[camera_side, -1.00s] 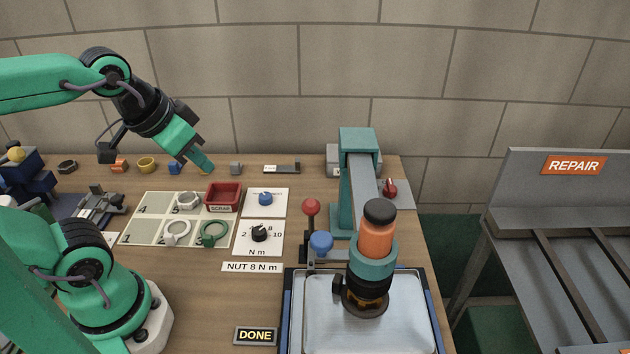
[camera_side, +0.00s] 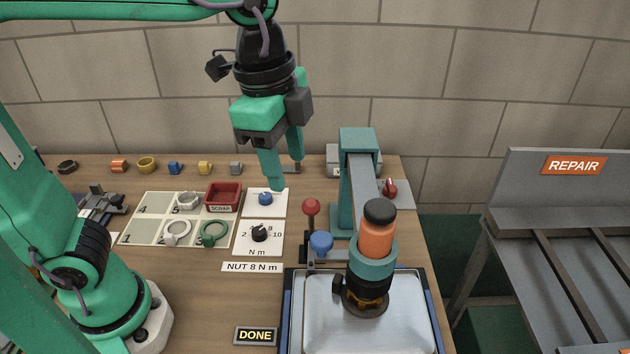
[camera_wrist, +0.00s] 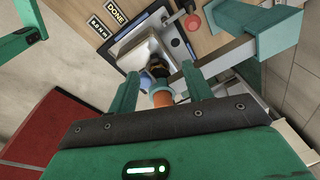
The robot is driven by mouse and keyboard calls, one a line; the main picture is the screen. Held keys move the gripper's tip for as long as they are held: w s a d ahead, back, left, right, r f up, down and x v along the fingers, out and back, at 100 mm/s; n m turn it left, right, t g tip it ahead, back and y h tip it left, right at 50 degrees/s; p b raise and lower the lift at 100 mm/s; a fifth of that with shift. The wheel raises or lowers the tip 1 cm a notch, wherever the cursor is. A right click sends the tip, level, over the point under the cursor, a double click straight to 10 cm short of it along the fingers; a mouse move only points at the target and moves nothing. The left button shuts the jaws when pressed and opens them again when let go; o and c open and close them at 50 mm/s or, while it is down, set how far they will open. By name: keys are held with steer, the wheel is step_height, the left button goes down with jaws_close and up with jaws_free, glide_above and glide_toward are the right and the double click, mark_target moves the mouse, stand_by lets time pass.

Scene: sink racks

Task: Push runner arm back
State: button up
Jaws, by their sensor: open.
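The runner arm (camera_side: 362,185) is a grey beam reaching forward from a teal post. At its front end hangs the runner (camera_side: 376,239), an orange body with a black cap and a teal collar, over the grey metal tray (camera_side: 415,318). My gripper (camera_side: 287,172) is open and empty, pointing down above the back of the bench, left of the post and apart from it. In the wrist view the orange runner (camera_wrist: 161,98) shows in the gap between my fingers, farther away, and the grey beam (camera_wrist: 225,52) runs up right to the post.
A red-knobbed lever (camera_side: 311,207) and a blue knob (camera_side: 321,242) stand left of the runner. Dial cards (camera_side: 247,237), a red scrap bin (camera_side: 223,197) and a numbered mat (camera_side: 146,230) lie left. The repair rack (camera_side: 545,220) stands right. Air above the bench is clear.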

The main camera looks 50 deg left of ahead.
mark_target(321, 237)
steer(key=d+m, duration=0.1)
steer(key=d, duration=0.1)
steer(key=d+m+g, duration=0.1)
steer(key=d+m, duration=0.1)
steer(key=d, duration=0.1)
steer(key=d+m, duration=0.2)
steer(key=shift+s+d+r+y, duration=0.3)
steer(key=shift+s+d+y, duration=0.1)
steer(key=shift+f, duration=3.9)
steer(key=shift+a, duration=0.1)
jaws_close()
